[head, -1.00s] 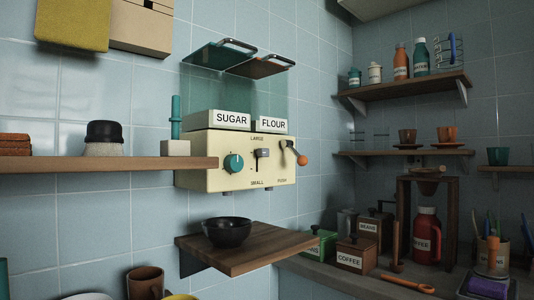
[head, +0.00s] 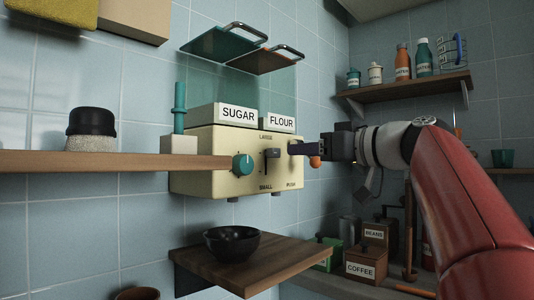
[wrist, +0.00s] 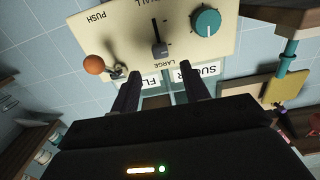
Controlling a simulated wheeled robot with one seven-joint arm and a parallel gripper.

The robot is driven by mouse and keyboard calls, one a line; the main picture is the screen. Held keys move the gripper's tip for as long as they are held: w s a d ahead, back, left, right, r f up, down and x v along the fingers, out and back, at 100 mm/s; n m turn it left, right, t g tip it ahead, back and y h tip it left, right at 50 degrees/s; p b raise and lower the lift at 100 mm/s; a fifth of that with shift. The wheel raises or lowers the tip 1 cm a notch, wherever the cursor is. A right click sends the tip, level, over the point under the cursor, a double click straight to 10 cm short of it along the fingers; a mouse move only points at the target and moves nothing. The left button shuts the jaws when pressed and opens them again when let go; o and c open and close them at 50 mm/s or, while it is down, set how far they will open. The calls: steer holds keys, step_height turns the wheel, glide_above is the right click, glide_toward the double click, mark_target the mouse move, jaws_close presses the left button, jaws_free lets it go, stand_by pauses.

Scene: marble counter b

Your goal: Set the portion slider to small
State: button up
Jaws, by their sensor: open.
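A cream dispenser (head: 215,170) is fixed to the tiled wall. Its portion slider (head: 271,153) has a dark knob on a vertical slot, with LARGE printed above and SMALL below. The knob is near the LARGE end. In the wrist view the panel is upside down and the slider knob (wrist: 159,50) is near LARGE. My gripper (head: 291,148) comes in from the right in front of the panel, apart from the knob. In the wrist view its two fingers (wrist: 158,76) are spread and empty, one on each side of the slider's line.
A teal dial (head: 242,165) is left of the slider. An orange-tipped lever (head: 315,162) is right of it, partly hidden by my gripper; its ball (wrist: 94,64) shows in the wrist view. A wooden shelf (head: 120,161) reaches the dial's left. A black bowl (head: 232,243) stands below.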

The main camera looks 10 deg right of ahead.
mark_target(277, 150)
steer(key=x, duration=0.2)
steer(key=p+x, duration=0.1)
steer(key=x, duration=0.2)
steer(key=p+x, duration=0.1)
steer(key=x, duration=0.1)
steer(key=shift+w+a+r, duration=0.2)
steer(key=shift+w+r, duration=0.1)
jaws_close()
